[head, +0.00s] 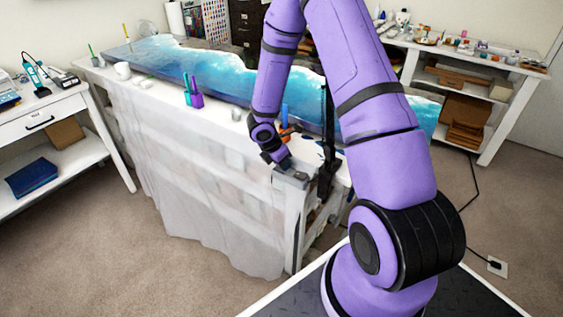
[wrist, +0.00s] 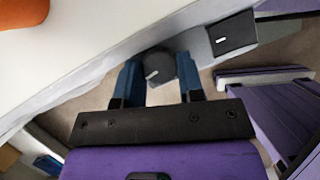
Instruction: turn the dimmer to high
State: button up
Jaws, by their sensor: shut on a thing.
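The dimmer is a round dark knob (wrist: 160,66) with a short white mark, in the wrist view at the edge of the white table. The mark sits on its lower left part. My gripper (wrist: 158,78) has its blue fingers on both sides of the knob and is shut on it. In the head view my gripper (head: 275,158) is at the near right end of the table, by a grey box (head: 293,175); the knob cannot be made out there. Any scale around the knob is not readable.
A dark switch (wrist: 232,35) on a grey plate is right of the knob. An orange object (wrist: 22,12) lies on the table. In the head view, purple and teal cups (head: 193,93) and a blue-and-white resin panel (head: 160,60) are on the white-draped table (head: 215,190).

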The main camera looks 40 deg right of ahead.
jog(key=m+g, duration=0.1)
jog(key=m, duration=0.3)
jog(key=shift+w+m+g, duration=0.2)
jog(key=shift+m+g, duration=0.2)
dwell(0.4)
jog(key=o, duration=0.9)
jog(key=shift+y, duration=0.3)
